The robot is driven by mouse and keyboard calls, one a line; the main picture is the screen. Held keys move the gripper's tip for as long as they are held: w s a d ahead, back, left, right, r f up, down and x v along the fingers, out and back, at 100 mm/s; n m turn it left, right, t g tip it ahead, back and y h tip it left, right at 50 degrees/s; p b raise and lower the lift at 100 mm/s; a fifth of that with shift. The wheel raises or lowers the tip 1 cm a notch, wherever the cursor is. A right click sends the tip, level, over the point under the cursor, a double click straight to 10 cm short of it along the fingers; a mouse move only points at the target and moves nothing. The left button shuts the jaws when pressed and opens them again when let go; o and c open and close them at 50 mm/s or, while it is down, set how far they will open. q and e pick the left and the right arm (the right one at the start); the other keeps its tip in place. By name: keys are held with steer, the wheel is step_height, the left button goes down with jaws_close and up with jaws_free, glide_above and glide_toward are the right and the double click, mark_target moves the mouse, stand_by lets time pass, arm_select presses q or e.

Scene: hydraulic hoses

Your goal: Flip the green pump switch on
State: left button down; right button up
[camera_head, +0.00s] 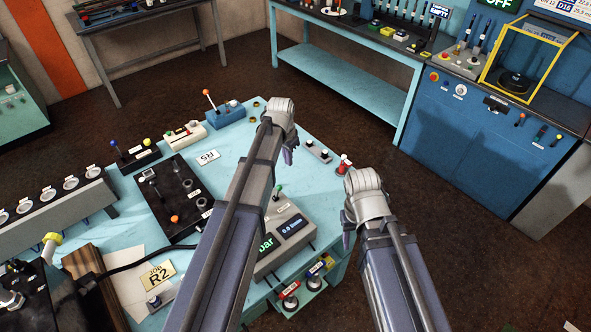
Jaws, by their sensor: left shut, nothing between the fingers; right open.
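The green-tipped switch (278,189) stands on the grey pump box (262,268), which has a green "bar" readout and a dark display on its sloped front. My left arm passes just left of the switch and covers part of the box. My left gripper (288,155) hangs from its wrist beyond the switch, apart from it, shut and empty. My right gripper (348,238) is right of the box, near the table's right edge, open and mostly hidden behind its wrist. The lever's exact tilt is hard to tell.
The light blue table carries a black valve block (172,197), a blue box with an orange-tipped lever (226,115), a red-topped fitting (344,163) and a row of gauges (50,208). Red and yellow tagged couplings (290,300) sit below the box. A blue bench (465,135) stands beyond open floor.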

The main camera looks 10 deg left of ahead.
mark_target(278, 191)
arm_select(q)
steer(key=shift+w, duration=0.15)
step_height(278, 191, down, 10)
steer(key=w+f+b, duration=0.1)
steer(key=b, duration=1)
steer(key=s+r+p, duration=0.1)
steer(key=s+a+r, duration=0.1)
steer(key=s, duration=0.1)
steer(key=shift+s+a+p, duration=0.15)
steer(key=shift+a+p, duration=0.05)
steer(key=shift+p, duration=0.2)
steer(key=shift+s+a, duration=0.15)
